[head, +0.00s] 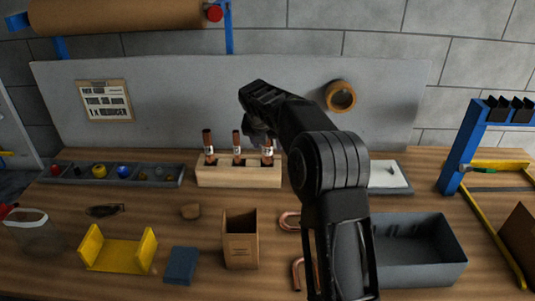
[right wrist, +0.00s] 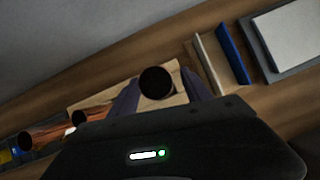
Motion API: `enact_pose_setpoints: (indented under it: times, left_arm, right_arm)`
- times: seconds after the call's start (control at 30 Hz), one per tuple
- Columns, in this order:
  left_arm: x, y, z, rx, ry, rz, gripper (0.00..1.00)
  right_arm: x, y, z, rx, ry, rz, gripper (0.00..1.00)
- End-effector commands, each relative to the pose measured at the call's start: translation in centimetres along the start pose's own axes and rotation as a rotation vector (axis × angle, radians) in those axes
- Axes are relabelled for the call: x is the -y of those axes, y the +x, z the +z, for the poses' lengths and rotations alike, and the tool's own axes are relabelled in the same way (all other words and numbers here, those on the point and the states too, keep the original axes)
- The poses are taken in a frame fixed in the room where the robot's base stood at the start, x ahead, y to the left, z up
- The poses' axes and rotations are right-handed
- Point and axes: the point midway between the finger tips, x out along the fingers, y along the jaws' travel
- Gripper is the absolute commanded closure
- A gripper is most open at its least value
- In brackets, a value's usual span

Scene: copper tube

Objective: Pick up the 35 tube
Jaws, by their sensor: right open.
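Three copper tubes stand upright in a pale wooden block (head: 238,175) at the back of the bench: a left tube (head: 208,143), a middle tube (head: 237,144) and a right tube (head: 267,156). Each has a white label, too small to read for the number 35. My right gripper (head: 258,133) is open over the right tube, hiding its upper end in the head view. In the right wrist view, that tube's dark round end (right wrist: 157,83) sits between the two open fingers. The other two tubes lie to the left there. My left gripper is not in view.
A grey bin (head: 455,267), copper bends (head: 298,270) and a cardboard box (head: 240,248) stand in front. A yellow holder (head: 115,252) and blue block (head: 181,266) are front left. A long parts tray (head: 118,180) lies left of the wooden block. A grey backboard rises behind.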

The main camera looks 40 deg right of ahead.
Motion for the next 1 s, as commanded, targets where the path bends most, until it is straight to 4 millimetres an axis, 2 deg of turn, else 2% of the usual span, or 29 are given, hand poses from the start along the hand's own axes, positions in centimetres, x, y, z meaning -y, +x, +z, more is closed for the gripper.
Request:
enact_pose_setpoints:
  times: [0.63, 1.0]
  left_arm:
    - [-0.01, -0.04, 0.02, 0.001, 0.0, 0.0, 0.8]
    - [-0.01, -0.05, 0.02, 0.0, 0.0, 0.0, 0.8]
  right_arm:
    - [0.03, 0.42, 0.02, 0.0, 0.001, 0.0, 0.43]
    - [0.03, 0.41, 0.02, 0.001, 0.001, 0.0, 0.73]
